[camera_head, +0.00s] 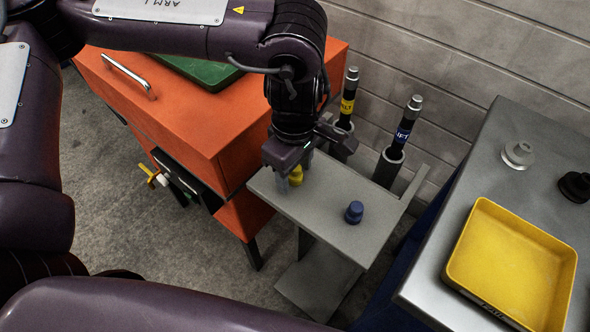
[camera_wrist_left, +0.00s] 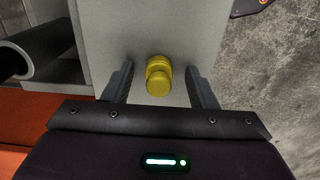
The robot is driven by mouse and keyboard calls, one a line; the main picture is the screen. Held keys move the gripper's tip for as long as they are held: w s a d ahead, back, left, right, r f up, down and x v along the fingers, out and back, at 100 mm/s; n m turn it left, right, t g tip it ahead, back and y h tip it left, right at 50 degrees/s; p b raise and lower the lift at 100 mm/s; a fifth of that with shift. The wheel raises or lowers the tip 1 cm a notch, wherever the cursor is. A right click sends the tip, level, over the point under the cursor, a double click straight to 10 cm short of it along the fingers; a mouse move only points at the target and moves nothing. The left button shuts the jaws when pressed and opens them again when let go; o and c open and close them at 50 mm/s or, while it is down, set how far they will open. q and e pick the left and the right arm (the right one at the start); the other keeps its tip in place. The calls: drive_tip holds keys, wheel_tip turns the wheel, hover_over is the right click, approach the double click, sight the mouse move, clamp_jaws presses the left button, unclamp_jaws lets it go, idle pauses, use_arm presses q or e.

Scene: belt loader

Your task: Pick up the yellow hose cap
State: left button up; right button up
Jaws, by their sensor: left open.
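The yellow hose cap (camera_head: 296,176) stands on a small grey shelf (camera_head: 325,214), partly hidden by my left gripper in the head view. My left gripper (camera_head: 290,181) is right at the cap, coming from above. In the left wrist view the yellow cap (camera_wrist_left: 158,76) is between the two open fingers of my left gripper (camera_wrist_left: 160,84), with a visible gap on each side. My right gripper is not seen.
A blue cap (camera_head: 354,212) stands on the same shelf. Two dark hoses with yellow (camera_head: 347,103) and blue (camera_head: 403,132) bands stand in holders behind it. An orange cabinet (camera_head: 200,115) is left; a grey table with a yellow tray (camera_head: 512,262) is right.

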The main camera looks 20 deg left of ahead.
use_arm(q)
drive_tip(key=shift+c, duration=0.4)
drive_tip(key=c, duration=1)
drive_tip(key=shift+w, duration=0.1)
